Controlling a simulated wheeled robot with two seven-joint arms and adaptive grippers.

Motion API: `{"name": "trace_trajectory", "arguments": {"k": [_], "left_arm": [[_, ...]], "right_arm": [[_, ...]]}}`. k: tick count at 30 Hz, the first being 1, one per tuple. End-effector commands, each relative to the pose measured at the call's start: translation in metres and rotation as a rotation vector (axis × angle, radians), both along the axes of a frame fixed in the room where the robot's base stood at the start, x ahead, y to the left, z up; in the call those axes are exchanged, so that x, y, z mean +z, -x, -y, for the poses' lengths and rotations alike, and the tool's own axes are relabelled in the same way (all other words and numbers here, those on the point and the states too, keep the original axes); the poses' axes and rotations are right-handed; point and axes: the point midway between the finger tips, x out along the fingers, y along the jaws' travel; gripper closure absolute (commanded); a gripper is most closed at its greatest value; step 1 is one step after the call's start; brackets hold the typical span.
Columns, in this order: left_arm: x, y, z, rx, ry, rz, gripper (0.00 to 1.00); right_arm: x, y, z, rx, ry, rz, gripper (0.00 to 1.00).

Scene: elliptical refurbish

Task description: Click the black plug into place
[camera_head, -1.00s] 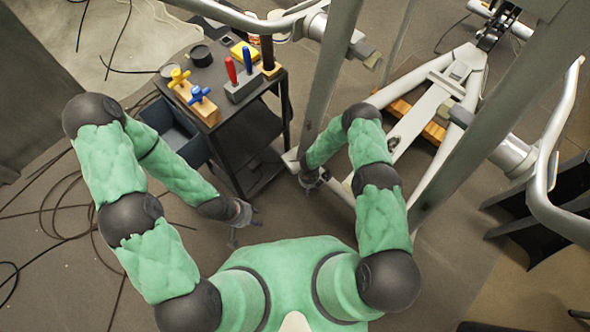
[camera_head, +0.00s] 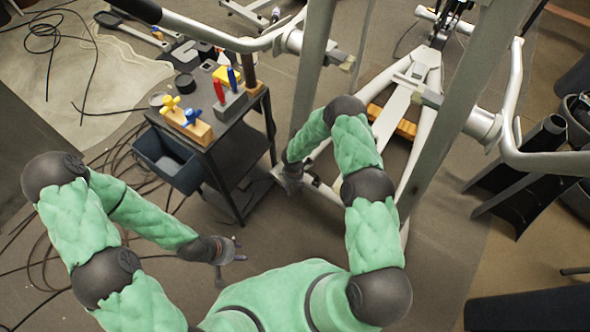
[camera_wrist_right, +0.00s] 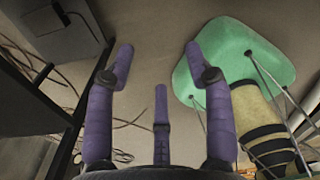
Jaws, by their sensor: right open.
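I cannot pick out the black plug with certainty in either view. The elliptical frame (camera_head: 399,101), light grey with thick posts, stands at the right of the head view. My right gripper (camera_head: 293,187) hangs low between the cart and the frame's lower left part. In the right wrist view its purple fingers (camera_wrist_right: 161,105) are spread, with nothing between them but floor behind. My left gripper (camera_head: 232,256) is low over the floor in front of the cart. Its fingers look spread and empty.
A black cart (camera_head: 233,138) holds a wooden block with yellow and blue knobs (camera_head: 187,121), a red and a blue handle (camera_head: 232,77) and a small black cylinder (camera_head: 186,83). A dark blue bin (camera_head: 168,161) hangs on its side. Cables lie on the floor at left.

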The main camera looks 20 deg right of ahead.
Motion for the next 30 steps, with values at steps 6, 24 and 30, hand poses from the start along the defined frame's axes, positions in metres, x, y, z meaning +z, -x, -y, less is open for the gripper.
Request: {"name": "trace_trajectory", "arguments": {"k": [6,24,30], "left_arm": [[0.006,0.0,0.0,0.0,0.0,0.0,0.6],[0.014,0.0,0.0,0.0,0.0,0.0,0.6],[0.014,0.0,0.0,0.0,0.0,0.0,0.6]], "right_arm": [[0.039,-0.011,0.009,-0.202,0.0,0.009,0.47],[0.106,-0.021,0.02,-0.598,-0.003,0.017,0.47],[0.107,-0.021,0.02,-0.61,-0.003,0.016,0.47]]}}
